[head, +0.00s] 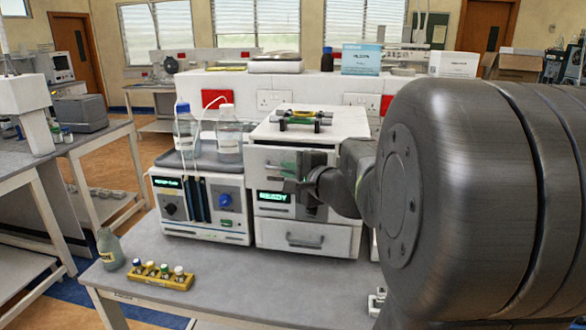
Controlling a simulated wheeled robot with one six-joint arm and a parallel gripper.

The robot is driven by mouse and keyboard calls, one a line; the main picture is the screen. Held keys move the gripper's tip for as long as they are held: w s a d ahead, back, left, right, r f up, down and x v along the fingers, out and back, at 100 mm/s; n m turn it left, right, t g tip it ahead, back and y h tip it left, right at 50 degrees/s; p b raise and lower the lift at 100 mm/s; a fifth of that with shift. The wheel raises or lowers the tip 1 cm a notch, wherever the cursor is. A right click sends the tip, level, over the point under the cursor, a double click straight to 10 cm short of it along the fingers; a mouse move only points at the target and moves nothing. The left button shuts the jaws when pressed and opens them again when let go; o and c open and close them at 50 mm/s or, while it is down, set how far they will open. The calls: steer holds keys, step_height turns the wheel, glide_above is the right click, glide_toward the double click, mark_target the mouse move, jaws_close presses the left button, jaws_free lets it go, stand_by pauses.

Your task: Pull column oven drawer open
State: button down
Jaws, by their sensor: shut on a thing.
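The column oven (262,137) is a white box unit on the grey bench, with a green "READY" display and a lower drawer front (306,228) with a grey handle. Its upper drawer front (263,158) is partly covered by my gripper (292,184). My gripper is at the front of that upper section, shut on what looks like the drawer handle, which the fingers hide. A green strip shows behind the fingers. I cannot tell how far the upper drawer stands out. The lower drawer looks shut.
A white pump unit (203,209) stands left of the oven, with two clear bottles on top. A small rack (304,119) lies on the oven's top. A yellow vial rack (160,276) and a bottle (110,249) stand at the bench's front left. The bench before the oven is clear.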

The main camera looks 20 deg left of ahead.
steer(key=s+d, duration=0.2)
steer(key=s, duration=0.7)
steer(key=shift+d+b, duration=0.15)
steer(key=shift+b, duration=0.15)
steer(key=shift+s, duration=0.1)
steer(key=c, duration=1.5)
jaws_free()
steer(key=shift+d, duration=0.1)
